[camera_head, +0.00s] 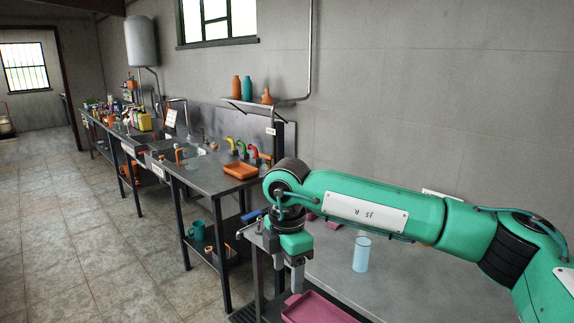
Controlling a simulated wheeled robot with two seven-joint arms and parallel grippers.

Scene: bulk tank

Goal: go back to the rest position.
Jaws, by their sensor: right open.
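My right arm comes in from the right edge and reaches left across the near metal table. My right gripper (289,276) points down at the left part of this table, above and beside a pink tray (318,308). It is open, and I see nothing held between its fingers. My left gripper is not in view.
A long bench with sinks holds an orange tray (241,170) and several bottles. A wall shelf (262,103) carries bottles. The tiled floor (110,240) at left is clear.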

